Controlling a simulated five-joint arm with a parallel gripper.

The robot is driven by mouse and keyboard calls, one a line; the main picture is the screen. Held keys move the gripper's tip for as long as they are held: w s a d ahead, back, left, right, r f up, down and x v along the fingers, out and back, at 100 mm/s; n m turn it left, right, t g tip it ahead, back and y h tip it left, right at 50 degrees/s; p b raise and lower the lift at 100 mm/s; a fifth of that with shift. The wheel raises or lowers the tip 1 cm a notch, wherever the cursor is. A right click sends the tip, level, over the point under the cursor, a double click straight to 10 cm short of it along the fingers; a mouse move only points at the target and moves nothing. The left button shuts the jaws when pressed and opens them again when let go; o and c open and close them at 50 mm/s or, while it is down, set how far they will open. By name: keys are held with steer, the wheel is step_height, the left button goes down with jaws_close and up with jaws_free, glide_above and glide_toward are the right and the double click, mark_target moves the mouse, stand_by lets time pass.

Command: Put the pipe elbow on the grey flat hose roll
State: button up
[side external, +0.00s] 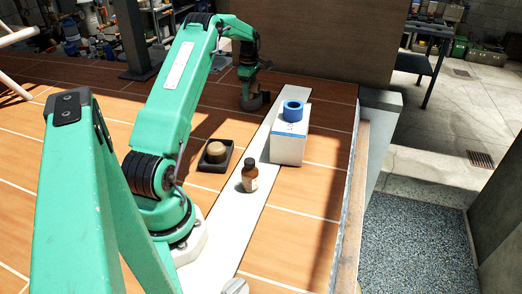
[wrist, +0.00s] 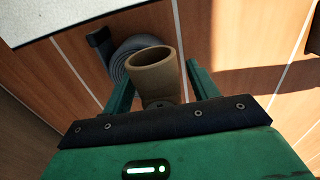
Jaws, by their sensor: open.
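The pipe elbow, a tan tube with a round open mouth (wrist: 152,78), stands between the spread fingers of my gripper (wrist: 160,82) in the wrist view. My gripper is open, with a gap visible on the right of the elbow. The grey flat hose roll (wrist: 120,66) is a coiled band with a dark raised end, just behind the elbow in the wrist view. The elbow covers part of it, and whether the elbow rests on it I cannot tell. In the side view my gripper (side external: 249,90) is low at the far part of the deck, over the grey roll (side external: 257,102).
A white box (side external: 289,145) carries a blue tape roll (side external: 292,110), nearer and right of my gripper. A brown bottle (side external: 250,175) stands on the pale strip. A dark tray (side external: 208,165) holds a tan round piece (side external: 216,149). The deck's right edge drops into a pit (side external: 415,240).

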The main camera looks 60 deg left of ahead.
step_height(320, 180, up, 12)
steer(key=shift+r, duration=0.1)
stand_by(0.5)
steer(key=shift+d, duration=0.1)
stand_by(0.4)
steer(key=shift+w+d+r, duration=0.15)
steer(key=shift+d+r, duration=0.05)
steer(key=shift+d, duration=0.05)
steer(key=s+d+r+m+t, duration=0.1)
steer(key=d+r+m, duration=0.3)
steer(key=d, duration=0.5)
steer(key=d+r+m+t+y, duration=0.1)
steer(key=d+r+m, duration=0.35)
steer(key=d, duration=0.35)
steer(key=s+d+r+m, duration=0.1)
steer(key=d+r+m, duration=0.3)
steer(key=d, duration=0.5)
steer(key=s+d+f+m+t, duration=0.1)
steer(key=s+d+f+m, duration=0.2)
steer(key=s+d+m, duration=0.4)
steer(key=s+d+f+m+t+h, duration=0.1)
steer(key=s+d+f+m+t, duration=0.1)
steer(key=s+d+m, duration=0.5)
steer(key=s+d+f, duration=0.1)
steer(key=s+d, duration=0.2)
steer(key=d, duration=0.1)
steer(key=shift+t, duration=0.3)
